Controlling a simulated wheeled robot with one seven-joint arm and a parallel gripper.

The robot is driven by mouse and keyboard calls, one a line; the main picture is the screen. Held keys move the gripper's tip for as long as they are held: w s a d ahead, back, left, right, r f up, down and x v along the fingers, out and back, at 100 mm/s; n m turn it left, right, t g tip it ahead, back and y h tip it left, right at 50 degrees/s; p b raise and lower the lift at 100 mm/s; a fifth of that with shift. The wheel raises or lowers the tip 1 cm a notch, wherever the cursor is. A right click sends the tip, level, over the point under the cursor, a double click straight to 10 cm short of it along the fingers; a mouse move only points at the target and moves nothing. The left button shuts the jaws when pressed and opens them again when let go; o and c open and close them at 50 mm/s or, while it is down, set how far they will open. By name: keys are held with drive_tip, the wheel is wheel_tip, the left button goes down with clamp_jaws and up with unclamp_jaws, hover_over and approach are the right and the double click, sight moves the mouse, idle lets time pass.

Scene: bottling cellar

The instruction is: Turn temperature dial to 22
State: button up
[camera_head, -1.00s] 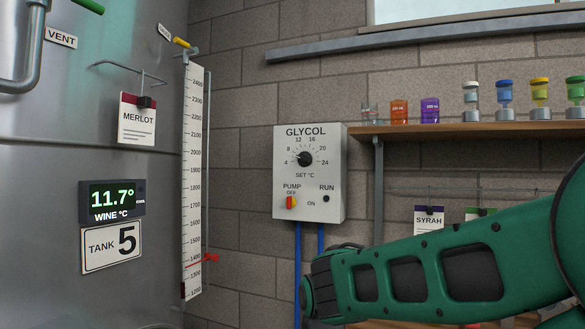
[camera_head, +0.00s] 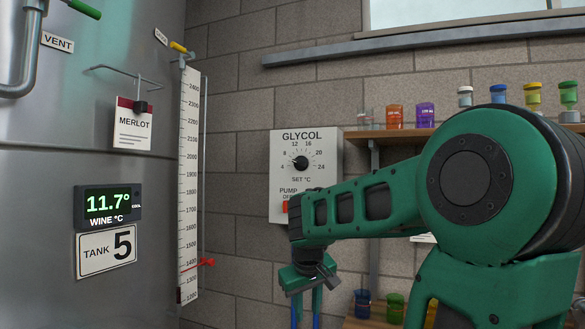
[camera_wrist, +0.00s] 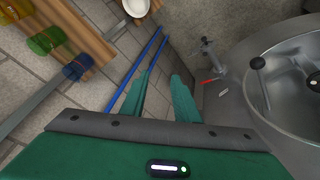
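The temperature dial (camera_head: 301,163) is a round black knob on the white GLYCOL box (camera_head: 278,180), with a printed scale from 4 to 24. Its small pale mark appears to point left, near 8, but the exact reading is too small to tell. My gripper (camera_wrist: 163,74) shows two green fingers standing apart with nothing between them. In the head view the end of my arm hangs below the box, in front of the blue hoses, apart from the dial. The arm hides the box's lower right, including the RUN light. The dial does not show in the wrist view.
A steel tank with a WINE °C display (camera_head: 109,204) reading 11.7° stands at left, beside a tall level scale (camera_head: 189,190). A wooden shelf (camera_head: 400,136) with coloured beakers is at right, behind my arm. The space before the dial is clear.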

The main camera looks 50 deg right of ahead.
drive_tip(key=w+d+r+n+t+h, duration=0.15)
drive_tip(key=w+d+r+h, duration=0.25)
drive_tip(key=w+d+r, duration=0.55)
drive_tip(key=n+t+h, duration=0.2)
drive_tip(key=n+h, duration=0.1)
drive_tip(key=h, duration=0.5)
approach(297, 163)
drive_tip(key=x, duration=0.8)
drive_tip(key=shift+d, duration=0.1)
clamp_jaws()
